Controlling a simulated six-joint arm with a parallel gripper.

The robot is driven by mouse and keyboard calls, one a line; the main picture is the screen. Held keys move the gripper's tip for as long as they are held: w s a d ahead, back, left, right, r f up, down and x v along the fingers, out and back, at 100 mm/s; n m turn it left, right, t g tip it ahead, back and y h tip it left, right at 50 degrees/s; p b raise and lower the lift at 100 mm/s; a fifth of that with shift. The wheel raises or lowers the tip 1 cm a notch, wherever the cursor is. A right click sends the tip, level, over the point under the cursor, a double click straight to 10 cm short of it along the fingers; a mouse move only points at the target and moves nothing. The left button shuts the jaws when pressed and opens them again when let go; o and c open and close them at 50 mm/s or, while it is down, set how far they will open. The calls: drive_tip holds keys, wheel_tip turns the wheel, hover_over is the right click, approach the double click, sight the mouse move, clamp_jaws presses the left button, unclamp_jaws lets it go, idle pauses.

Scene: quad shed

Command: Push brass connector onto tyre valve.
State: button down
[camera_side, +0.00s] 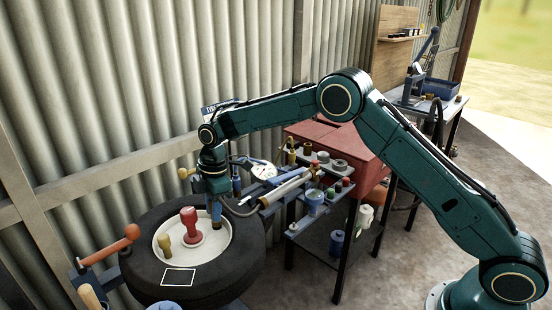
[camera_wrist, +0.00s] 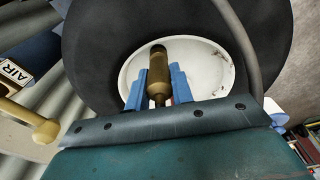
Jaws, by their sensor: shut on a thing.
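My gripper (camera_side: 216,212) points down over the right part of the white wheel rim (camera_side: 222,240). In the wrist view my gripper (camera_wrist: 156,88) has its blue fingers on either side of the brass connector (camera_wrist: 157,72) and is shut on it. The connector's far end lies against the white rim in that view. The black tyre (camera_side: 145,265) lies flat around the rim. A red knobbed piece (camera_side: 190,226) and a small brass-coloured piece (camera_side: 165,243) stand inside the rim. I cannot tell which part is the tyre valve, or whether the connector touches it.
A dark hose (camera_wrist: 240,50) runs along the right of the wrist view. A yellow knob (camera_wrist: 45,130) sits at its left, by an AIR label (camera_wrist: 14,72). A red-handled tool (camera_side: 112,246) is left of the tyre. A crowded tool trolley (camera_side: 335,215) stands close on the right.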

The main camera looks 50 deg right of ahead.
drive_tip(key=shift+f, duration=0.4)
